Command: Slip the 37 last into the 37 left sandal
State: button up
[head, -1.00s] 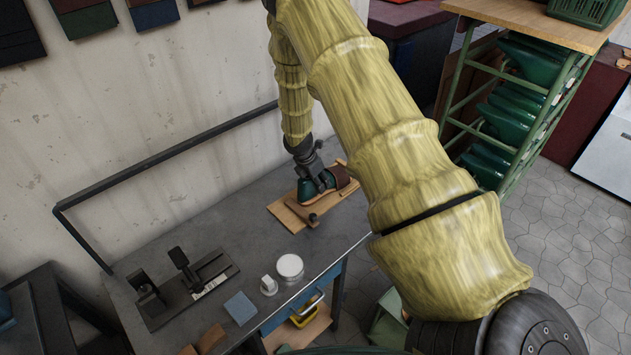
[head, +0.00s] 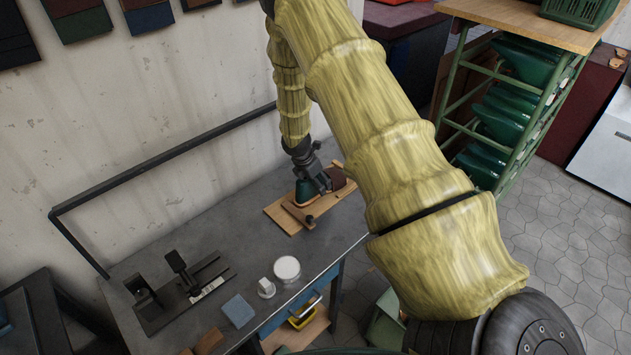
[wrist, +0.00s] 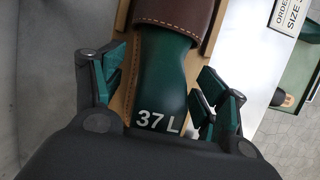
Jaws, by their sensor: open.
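The green last (wrist: 165,75), marked "37 L", lies lengthwise in the wrist view with its far end under a brown stitched leather strap (wrist: 175,18). The strap belongs to a sandal whose tan sole edge shows beside the last. My gripper (wrist: 160,95) is open, with one finger on each side of the last's marked end. In the head view, my gripper (head: 316,180) is low over the last (head: 304,190) and the sandal's brown strap (head: 337,178) on a wooden board (head: 278,214). My gripper partly hides the last there.
The board lies on a grey workbench (head: 215,230) against the wall.

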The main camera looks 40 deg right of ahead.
jog(key=v, duration=1.2)
jog(key=shift+w+d, duration=0.1)
